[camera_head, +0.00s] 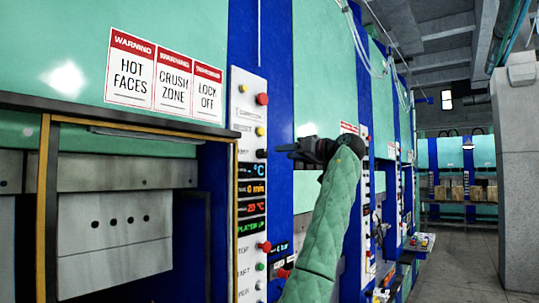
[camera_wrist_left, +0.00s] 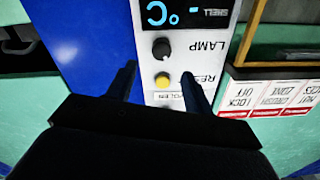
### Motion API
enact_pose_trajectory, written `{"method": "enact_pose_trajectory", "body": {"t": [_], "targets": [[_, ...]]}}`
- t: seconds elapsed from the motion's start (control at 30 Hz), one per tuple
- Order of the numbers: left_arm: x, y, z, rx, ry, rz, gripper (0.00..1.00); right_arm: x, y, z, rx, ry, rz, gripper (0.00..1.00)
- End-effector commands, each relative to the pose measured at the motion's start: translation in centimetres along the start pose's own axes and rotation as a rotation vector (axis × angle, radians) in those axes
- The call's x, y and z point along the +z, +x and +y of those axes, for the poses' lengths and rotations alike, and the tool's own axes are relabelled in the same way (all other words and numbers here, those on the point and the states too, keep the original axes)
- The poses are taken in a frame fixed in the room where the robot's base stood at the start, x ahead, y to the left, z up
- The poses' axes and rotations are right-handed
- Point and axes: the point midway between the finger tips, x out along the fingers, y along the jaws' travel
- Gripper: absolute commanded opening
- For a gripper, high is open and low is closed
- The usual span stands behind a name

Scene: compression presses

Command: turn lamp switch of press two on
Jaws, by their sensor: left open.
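The lamp switch is a black knob (camera_wrist_left: 161,48) beside the word LAMP on a white control panel (camera_wrist_left: 182,15), upside down in the left wrist view. In the head view the black knob (camera_head: 262,154) sits on the panel's edge, above the lit displays. My left gripper (camera_head: 287,150) is open and points left toward the panel, near the knob's height. In the left wrist view its two fingers (camera_wrist_left: 160,84) stand either side of a yellow button (camera_wrist_left: 162,80); the knob lies just beyond the fingertips, untouched. No press number is readable. My right gripper is not in view.
Displays (camera_head: 252,188) and more knobs run down the panel. The press opening (camera_head: 120,220) with its yellow frame is at left, under warning signs (camera_head: 165,78). Further presses line the right. An open aisle (camera_head: 460,265) runs beside a concrete pillar (camera_head: 518,170).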

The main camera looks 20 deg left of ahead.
Motion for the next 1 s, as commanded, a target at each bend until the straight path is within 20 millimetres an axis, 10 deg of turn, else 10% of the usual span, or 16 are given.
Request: {"method": "enact_pose_trajectory", "body": {"t": [0.4,1.0], "targets": [[-0.2,2.7,-0.2,-0.002,-0.003,-0.004,0.52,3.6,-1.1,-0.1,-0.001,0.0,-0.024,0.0],[0.1,7.8,0.0,0.001,-0.002,-0.002,0.52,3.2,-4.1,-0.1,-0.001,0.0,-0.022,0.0]]}}
